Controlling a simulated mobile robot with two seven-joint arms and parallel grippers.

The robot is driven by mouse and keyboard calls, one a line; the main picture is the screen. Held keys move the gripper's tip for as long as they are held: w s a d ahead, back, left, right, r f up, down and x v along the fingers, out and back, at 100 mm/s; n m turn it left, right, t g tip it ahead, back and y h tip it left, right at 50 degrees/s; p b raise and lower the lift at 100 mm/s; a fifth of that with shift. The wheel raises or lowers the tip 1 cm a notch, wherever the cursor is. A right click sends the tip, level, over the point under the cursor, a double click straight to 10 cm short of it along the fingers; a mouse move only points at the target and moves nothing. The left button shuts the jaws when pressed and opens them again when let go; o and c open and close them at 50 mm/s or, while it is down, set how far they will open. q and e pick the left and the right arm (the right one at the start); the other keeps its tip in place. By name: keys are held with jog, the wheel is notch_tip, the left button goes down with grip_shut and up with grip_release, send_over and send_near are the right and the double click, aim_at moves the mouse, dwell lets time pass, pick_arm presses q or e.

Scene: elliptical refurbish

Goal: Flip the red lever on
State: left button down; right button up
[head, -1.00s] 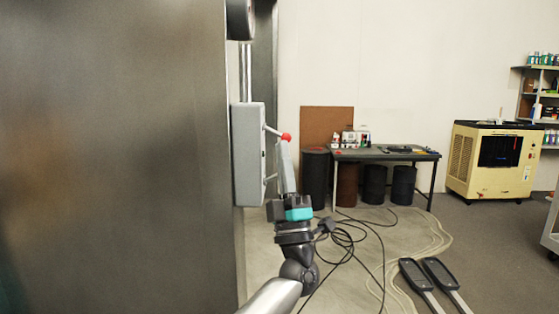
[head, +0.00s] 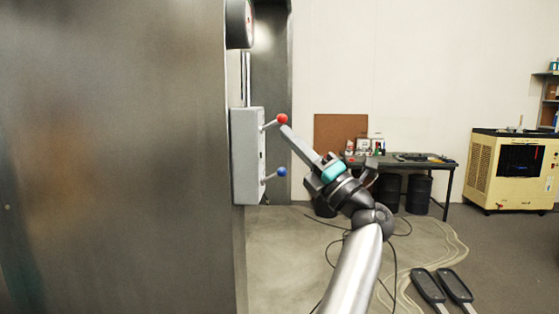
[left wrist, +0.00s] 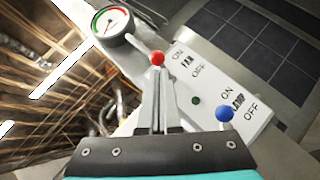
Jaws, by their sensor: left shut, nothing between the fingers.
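The red lever (head: 282,118) is on a grey switch box (head: 246,150) fixed to the edge of a metal wall. Its rod slants upward from the box, toward the upper end. In the left wrist view the red knob (left wrist: 157,58) shows beyond my fingertips, beside the upper ON/OFF labels. My left gripper (head: 286,130) is shut and empty, with its tips just below the red knob. I cannot tell whether they touch it. In the left wrist view its fingers (left wrist: 158,95) are together. My right gripper is not in view.
A blue-knobbed lever (head: 282,172) sits lower on the same box. A gauge (left wrist: 113,25) is above it. The large metal wall (head: 120,150) fills the left. A table (head: 440,163), yellow machine (head: 508,170) and floor cables stand farther back.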

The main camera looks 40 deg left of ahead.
pick_arm(q)
jog(key=shift+a+f, duration=0.1)
jog(key=shift+f, duration=0.05)
jog(key=shift+d+f, duration=0.15)
jog(key=shift+d, duration=0.1)
jog(key=b+v, duration=0.1)
jog(key=v, duration=1.3)
jog(key=shift+d, duration=0.3)
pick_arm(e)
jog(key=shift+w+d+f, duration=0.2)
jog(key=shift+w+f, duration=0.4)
pick_arm(q)
jog(key=shift+s+f, duration=0.1)
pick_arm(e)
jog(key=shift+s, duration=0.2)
